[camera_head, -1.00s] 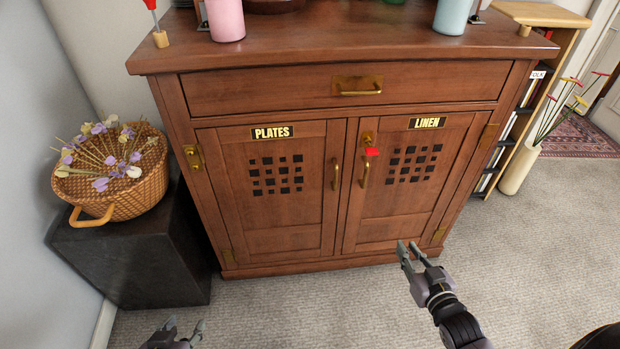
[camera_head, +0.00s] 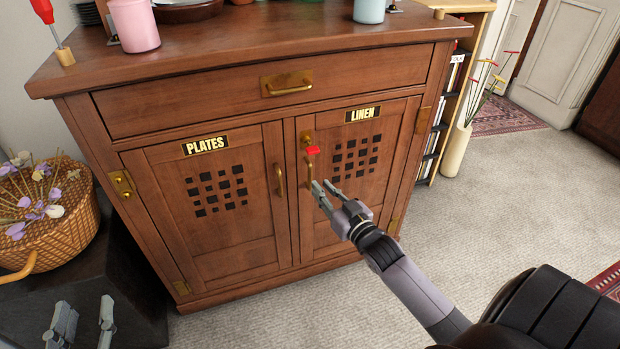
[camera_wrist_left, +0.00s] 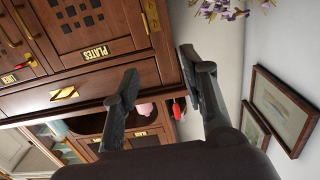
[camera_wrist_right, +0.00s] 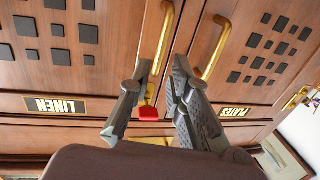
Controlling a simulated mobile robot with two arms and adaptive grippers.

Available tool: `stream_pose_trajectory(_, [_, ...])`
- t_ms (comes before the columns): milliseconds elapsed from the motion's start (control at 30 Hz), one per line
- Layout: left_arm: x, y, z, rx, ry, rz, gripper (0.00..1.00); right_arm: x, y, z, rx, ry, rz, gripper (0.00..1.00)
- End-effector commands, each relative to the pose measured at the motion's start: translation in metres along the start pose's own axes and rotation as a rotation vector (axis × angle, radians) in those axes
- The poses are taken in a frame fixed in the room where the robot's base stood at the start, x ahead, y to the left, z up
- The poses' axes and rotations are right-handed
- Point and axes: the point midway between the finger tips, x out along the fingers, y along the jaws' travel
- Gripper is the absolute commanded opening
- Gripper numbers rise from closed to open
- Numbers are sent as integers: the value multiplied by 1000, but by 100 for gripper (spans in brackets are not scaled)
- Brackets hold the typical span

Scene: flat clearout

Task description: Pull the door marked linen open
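The linen door (camera_head: 345,205) is the right-hand door of the wooden cabinet and is shut. Its brass handle (camera_head: 309,168) is upright near the door's inner edge, below a lock with a red key tag (camera_head: 313,150). My right gripper (camera_head: 322,186) is open just in front of the handle's lower part. In the right wrist view the handle (camera_wrist_right: 164,32) lies in line with the gap between the open fingers (camera_wrist_right: 155,75). I cannot tell whether they touch it. My left gripper (camera_head: 84,318) is open and empty, low at the left.
The plates door (camera_head: 215,240) is shut, with its own handle (camera_head: 279,180) close by. A drawer (camera_head: 270,92) is above both doors. A basket of flowers (camera_head: 45,235) stands on a dark block at left. Carpet (camera_head: 490,200) is clear to the right, before a vase (camera_head: 455,150).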

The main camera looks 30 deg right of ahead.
Motion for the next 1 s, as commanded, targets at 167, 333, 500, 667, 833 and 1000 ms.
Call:
stream_pose_trajectory(167, [1,4,-30,-4,178,10,40,28,0,1,0,3,0,18])
stream_pose_trajectory(333, [-4,8,-57,-8,330,18,40,50,0,1,0,1,-1,18])
stream_pose_trajectory(500, [-11,10,-76,-12,434,24,40,64,0,0,-1,2,0,18])
stream_pose_trajectory(667, [-14,11,-84,-13,479,26,40,69,0,0,-1,0,-1,18])
stream_pose_trajectory(833, [-15,11,-86,-13,485,26,40,70,0,0,-1,-1,-1,18])
stream_pose_trajectory(1000, [-14,11,-85,-13,484,26,40,70,0,0,-1,-1,-1,14])
